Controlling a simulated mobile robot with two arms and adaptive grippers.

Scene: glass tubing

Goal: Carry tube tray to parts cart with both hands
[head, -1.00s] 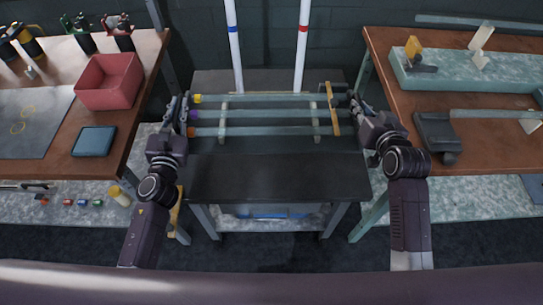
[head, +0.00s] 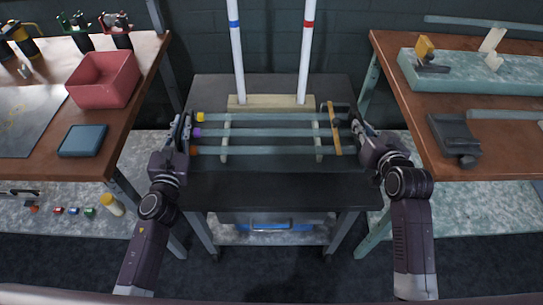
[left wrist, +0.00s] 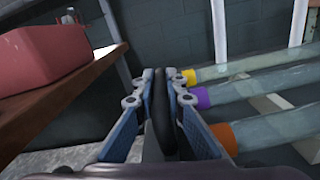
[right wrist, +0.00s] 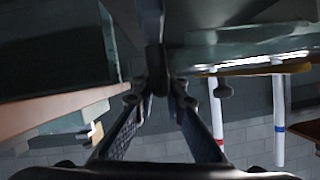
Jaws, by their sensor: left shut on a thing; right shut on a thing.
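The tube tray (head: 226,141) is level over the dark top of the parts cart (head: 270,190) in the head view. It bears three glass tubes (head: 270,132) with yellow, purple and orange ends, lying crosswise on pale supports. My left gripper (head: 183,124) is shut on the tray's black left handle (left wrist: 160,115). My right gripper (head: 358,126) is shut on the right handle, a dark bar in the right wrist view (right wrist: 154,68). I cannot tell whether the tray touches the cart top.
A pale block (head: 270,101) with two white posts, banded blue and red, stands just behind the tray. A left bench holds a red bin (head: 103,80) and a blue box (head: 83,140). A right bench holds a dark fixture (head: 453,138). The cart's front strip is clear.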

